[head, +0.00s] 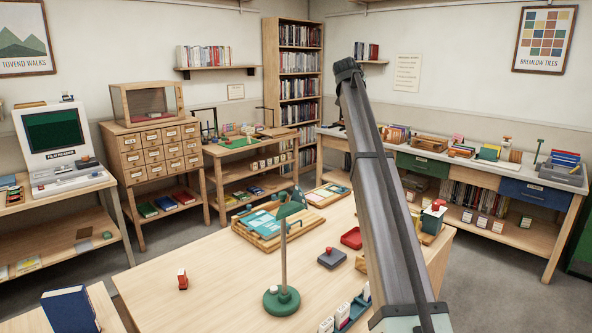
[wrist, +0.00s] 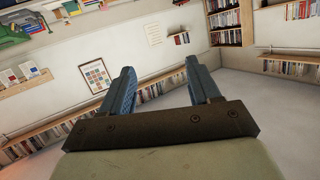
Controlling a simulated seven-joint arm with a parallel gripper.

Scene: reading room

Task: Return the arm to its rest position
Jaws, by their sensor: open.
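My gripper (wrist: 160,66) shows in the wrist view with two blue fingers apart. Nothing is between them; the wall and bookshelves of the room show beyond, tilted. In the head view my arm rises from the lower right up over the worktable (head: 205,270) to a dark end high in front of the back wall. The gripper itself cannot be made out there. The arm hides part of the table and the shelf behind it.
On the worktable are a green-based lamp (head: 282,299), a wooden tray (head: 255,241), a red dish (head: 351,238), a dark stamp-like block (head: 331,258) and a small red item (head: 182,279). A tall bookcase (head: 299,62) stands behind. The table's left part is mostly clear.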

